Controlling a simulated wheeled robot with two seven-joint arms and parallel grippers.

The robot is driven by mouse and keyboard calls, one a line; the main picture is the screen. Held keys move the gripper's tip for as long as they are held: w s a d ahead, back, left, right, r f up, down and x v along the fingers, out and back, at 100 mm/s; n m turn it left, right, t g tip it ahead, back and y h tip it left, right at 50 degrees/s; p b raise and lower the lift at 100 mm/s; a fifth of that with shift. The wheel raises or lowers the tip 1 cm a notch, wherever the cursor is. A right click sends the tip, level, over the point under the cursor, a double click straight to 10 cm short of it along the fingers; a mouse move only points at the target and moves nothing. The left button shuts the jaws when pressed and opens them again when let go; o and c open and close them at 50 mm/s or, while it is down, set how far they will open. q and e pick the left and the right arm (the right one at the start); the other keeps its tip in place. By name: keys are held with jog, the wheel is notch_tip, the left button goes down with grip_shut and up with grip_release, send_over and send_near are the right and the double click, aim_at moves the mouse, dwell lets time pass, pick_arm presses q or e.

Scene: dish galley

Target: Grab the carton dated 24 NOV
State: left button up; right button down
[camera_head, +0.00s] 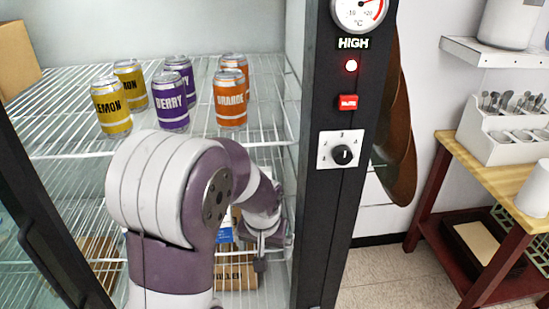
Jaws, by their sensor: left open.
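My left arm reaches into the open fridge, and its gripper (262,250) is low on the right side, below the top wire shelf. The gripper is open. A blue and white item (225,230), perhaps a carton, shows in part just left of the gripper. My arm hides most of it, and I cannot tell whether the gripper touches it. No date such as 24 NOV can be read. My right gripper is not in view.
Yellow lemon cans (111,107), purple berry cans (171,103) and orange cans (230,100) stand on the top wire shelf (60,137). A brown box (236,280) with partly hidden lettering sits lower down. The dark control post (325,230) borders the opening on the right.

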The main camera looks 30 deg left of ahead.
pick_arm(q)
jog(key=w+a+r+n+p, duration=0.35)
jog(key=w+r, duration=0.25)
jog(key=r, duration=0.3)
notch_tip(320, 180, down, 7)
jog(key=w+a+t+y, duration=0.1)
jog(key=w+a, duration=0.1)
jog(key=shift+w+a+b, duration=0.2)
jog(key=shift+w+b, duration=0.15)
jog(key=shift+w, duration=0.05)
jog(key=shift+s+d+r, duration=0.1)
jog(key=shift+s, duration=0.05)
jog(key=c, duration=0.9)
grip_shut()
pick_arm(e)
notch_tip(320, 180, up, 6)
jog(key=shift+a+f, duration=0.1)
